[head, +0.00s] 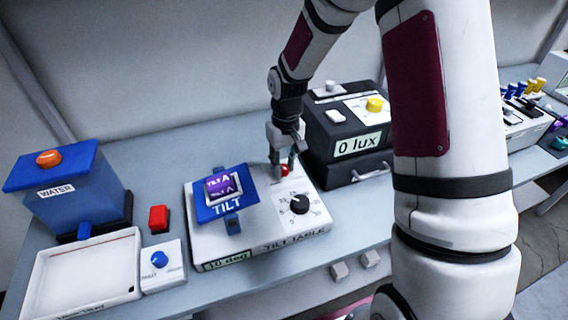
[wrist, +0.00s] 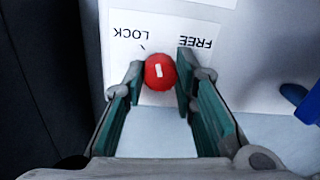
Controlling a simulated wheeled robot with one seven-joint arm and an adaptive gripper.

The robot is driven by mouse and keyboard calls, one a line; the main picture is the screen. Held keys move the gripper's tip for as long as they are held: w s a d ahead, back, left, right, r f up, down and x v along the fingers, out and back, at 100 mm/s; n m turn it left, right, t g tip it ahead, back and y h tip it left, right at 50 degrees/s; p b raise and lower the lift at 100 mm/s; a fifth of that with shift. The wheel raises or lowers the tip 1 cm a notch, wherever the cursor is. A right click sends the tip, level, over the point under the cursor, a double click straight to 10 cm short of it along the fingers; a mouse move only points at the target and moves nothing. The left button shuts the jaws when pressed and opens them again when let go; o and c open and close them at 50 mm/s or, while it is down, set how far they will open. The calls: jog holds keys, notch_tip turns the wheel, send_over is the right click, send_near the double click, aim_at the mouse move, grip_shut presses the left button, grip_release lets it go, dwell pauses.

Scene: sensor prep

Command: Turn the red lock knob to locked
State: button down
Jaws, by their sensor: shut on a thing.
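The red lock knob (wrist: 160,72) is round with a white mark on top, seen in the wrist view between printed words LOCK and FREE. Its white mark looks nearly upright in the picture, tilted slightly. My gripper (wrist: 160,80) has its two fingers on either side of the knob, shut on it. In the head view the knob (head: 285,170) shows partly beneath my gripper (head: 283,172), at the back right of the white tilt table (head: 230,248). The fingers hide part of it there.
A black dial (head: 299,204) sits just in front of the knob. The blue tilt platform (head: 212,211) stands to its left. A dark box reading 0 lux (head: 325,140) stands close on the right. A blue water tank (head: 75,200), white tray (head: 60,300) and red block (head: 158,219) are farther left.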

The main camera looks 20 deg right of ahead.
aim_at(285, 165)
jog(key=n, duration=0.5)
jog(key=shift+w+p, duration=0.1)
jog(key=shift+p, duration=0.25)
jog(key=shift+n, duration=0.3)
jog(key=c, duration=1.3)
grip_release()
notch_tip(285, 165, up, 12)
jog(key=shift+w+d, duration=0.15)
jog(key=shift+d, duration=0.05)
